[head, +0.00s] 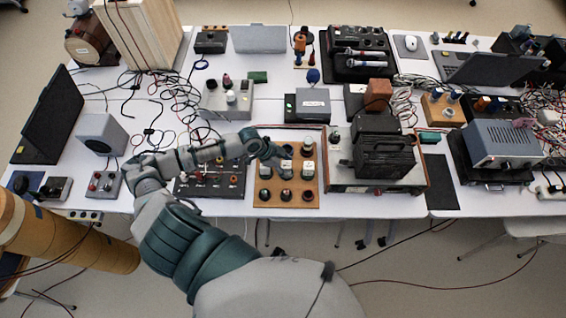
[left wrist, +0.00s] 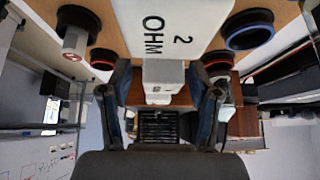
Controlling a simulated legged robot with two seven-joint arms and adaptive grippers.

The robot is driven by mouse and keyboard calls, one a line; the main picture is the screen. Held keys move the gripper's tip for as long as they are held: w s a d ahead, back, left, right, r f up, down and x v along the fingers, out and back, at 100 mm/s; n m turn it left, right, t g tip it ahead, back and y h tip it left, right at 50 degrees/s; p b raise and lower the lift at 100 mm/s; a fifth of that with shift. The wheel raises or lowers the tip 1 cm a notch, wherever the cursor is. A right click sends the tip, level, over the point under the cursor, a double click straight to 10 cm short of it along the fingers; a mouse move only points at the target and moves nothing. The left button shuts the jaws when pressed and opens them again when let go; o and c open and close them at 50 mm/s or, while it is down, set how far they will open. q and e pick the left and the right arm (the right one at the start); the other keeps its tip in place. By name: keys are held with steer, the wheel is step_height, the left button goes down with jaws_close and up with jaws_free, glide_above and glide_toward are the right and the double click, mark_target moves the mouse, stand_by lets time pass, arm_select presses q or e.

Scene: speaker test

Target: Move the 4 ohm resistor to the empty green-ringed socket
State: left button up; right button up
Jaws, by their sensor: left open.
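The wooden board (head: 285,201) with black sockets and several white resistor blocks is at the middle front of the table. My left gripper (head: 284,161) is over this board, beside white blocks (head: 307,167). In the left wrist view, my left gripper (left wrist: 161,82) is open, with one finger on each side of a white block (left wrist: 165,72) whose marking I cannot read surely. A larger-looking block marked 2 OHM (left wrist: 168,28) is at the top of that view. I cannot make out a 4 ohm label or a green ring. My right gripper is not in view.
Nearby sockets have a blue ring (left wrist: 248,38) and red rings. In the head view, a black device (head: 385,156) stands on a wide instrument right of the board. A dark panel with knobs (head: 211,183) is at left. Loose cables lie behind it.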

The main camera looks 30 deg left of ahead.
arm_select(q)
steer(key=v, duration=1.1)
steer(key=shift+a+f+p, duration=0.15)
steer(key=shift+p, duration=0.15)
steer(key=shift+s+a+r, duration=0.1)
steer(key=shift+s+r, duration=0.05)
steer(key=shift+r, duration=0.4)
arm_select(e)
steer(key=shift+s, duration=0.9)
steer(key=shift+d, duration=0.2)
